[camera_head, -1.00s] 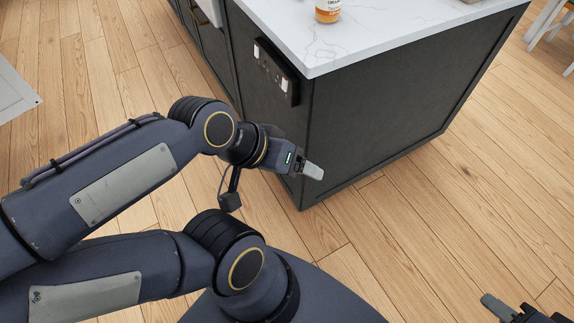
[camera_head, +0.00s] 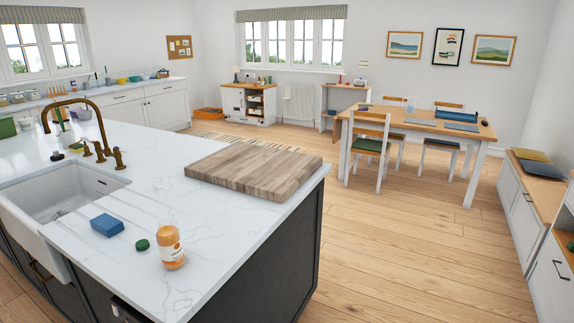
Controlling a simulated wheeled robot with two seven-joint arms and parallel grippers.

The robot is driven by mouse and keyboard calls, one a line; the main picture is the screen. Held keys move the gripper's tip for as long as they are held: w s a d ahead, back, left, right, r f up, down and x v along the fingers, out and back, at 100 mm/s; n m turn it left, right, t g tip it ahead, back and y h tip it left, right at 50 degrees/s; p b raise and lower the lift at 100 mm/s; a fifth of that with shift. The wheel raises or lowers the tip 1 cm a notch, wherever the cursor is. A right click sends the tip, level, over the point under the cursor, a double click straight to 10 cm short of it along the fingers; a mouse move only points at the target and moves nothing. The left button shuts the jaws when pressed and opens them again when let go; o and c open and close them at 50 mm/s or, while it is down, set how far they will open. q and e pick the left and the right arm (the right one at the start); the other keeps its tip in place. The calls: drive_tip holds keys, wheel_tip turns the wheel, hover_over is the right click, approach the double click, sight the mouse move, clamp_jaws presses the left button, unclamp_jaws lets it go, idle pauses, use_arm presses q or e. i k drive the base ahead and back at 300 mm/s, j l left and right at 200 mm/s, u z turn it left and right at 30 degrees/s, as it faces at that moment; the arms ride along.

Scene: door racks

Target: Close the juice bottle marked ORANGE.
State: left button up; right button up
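The juice bottle (camera_head: 171,250) stands upright near the front right corner of the white island top. It holds orange juice and has a pale label with lettering too small to read. Its mouth looks uncapped. A small green cap (camera_head: 142,245) lies on the countertop just left of the bottle, apart from it. Neither of my grippers shows in the head view now.
The island top (camera_head: 205,285) carries a blue sponge (camera_head: 107,225) left of the cap, a thick wooden board (camera_head: 254,171) behind, and a white sink (camera_head: 60,192) with a brass faucet (camera_head: 85,125). Open wooden floor (camera_head: 400,260) lies to the right.

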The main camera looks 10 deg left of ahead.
sight(170, 243)
drive_tip(key=u, duration=1.25)
drive_tip(key=i+j+z, duration=0.1)
drive_tip(key=z, duration=0.35)
drive_tip(key=j+z, duration=0.1)
drive_tip(key=z, duration=0.35)
drive_tip(key=j+z, duration=0.15)
drive_tip(key=z, duration=0.3)
drive_tip(key=i+j+z, duration=0.1)
drive_tip(key=z, duration=0.35)
drive_tip(key=j+z, duration=0.15)
drive_tip(key=j, duration=0.3)
drive_tip(key=k+j+z, duration=0.15)
drive_tip(key=j, duration=0.3)
drive_tip(key=j+z, duration=0.2)
drive_tip(key=j, duration=0.25)
drive_tip(key=k+j+z, duration=0.15)
drive_tip(key=j, duration=0.25)
drive_tip(key=k+j, duration=0.15)
drive_tip(key=j, duration=0.3)
